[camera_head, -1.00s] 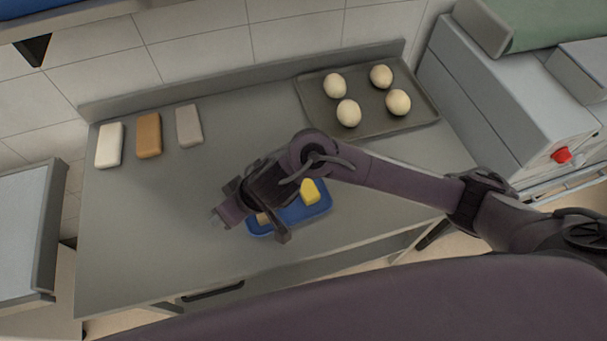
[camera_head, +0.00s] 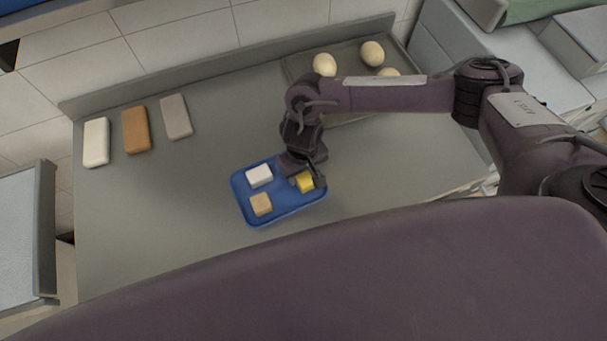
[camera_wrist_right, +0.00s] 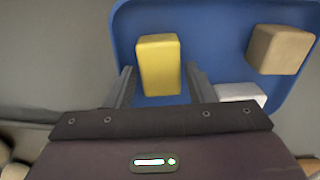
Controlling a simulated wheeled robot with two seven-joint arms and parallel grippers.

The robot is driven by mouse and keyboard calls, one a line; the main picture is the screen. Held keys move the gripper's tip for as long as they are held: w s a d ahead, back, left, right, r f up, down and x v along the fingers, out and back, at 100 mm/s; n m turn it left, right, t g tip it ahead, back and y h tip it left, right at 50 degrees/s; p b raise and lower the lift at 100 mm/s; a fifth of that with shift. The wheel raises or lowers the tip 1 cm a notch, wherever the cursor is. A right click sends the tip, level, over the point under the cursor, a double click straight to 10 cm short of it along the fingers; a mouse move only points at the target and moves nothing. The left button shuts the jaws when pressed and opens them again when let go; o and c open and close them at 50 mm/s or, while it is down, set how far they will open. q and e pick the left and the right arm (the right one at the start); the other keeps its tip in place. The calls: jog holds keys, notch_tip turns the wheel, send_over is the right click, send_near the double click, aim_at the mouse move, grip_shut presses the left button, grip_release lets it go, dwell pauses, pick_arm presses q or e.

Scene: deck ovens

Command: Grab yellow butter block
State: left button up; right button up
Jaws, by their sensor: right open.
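The yellow butter block (camera_head: 306,182) sits on the right side of a blue tray (camera_head: 283,207) on the steel table. My right gripper (camera_head: 307,176) is over the tray at the yellow block and partly covers it in the head view. In the right wrist view the yellow block (camera_wrist_right: 158,64) lies in front of and between the two fingers of the right gripper (camera_wrist_right: 158,83), which are open, with a gap on each side. A white block (camera_head: 259,175) and a tan block (camera_head: 261,204) share the tray. My left gripper is not in view.
White, orange-brown and grey bars (camera_head: 176,117) lie at the table's back left. A dark baking tray (camera_head: 299,68) with pale dough balls (camera_head: 325,65) stands at the back right, partly behind my right arm.

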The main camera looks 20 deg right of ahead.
jog(key=shift+f, duration=0.65)
jog(key=c, duration=0.8)
jog(key=shift+r, duration=0.15)
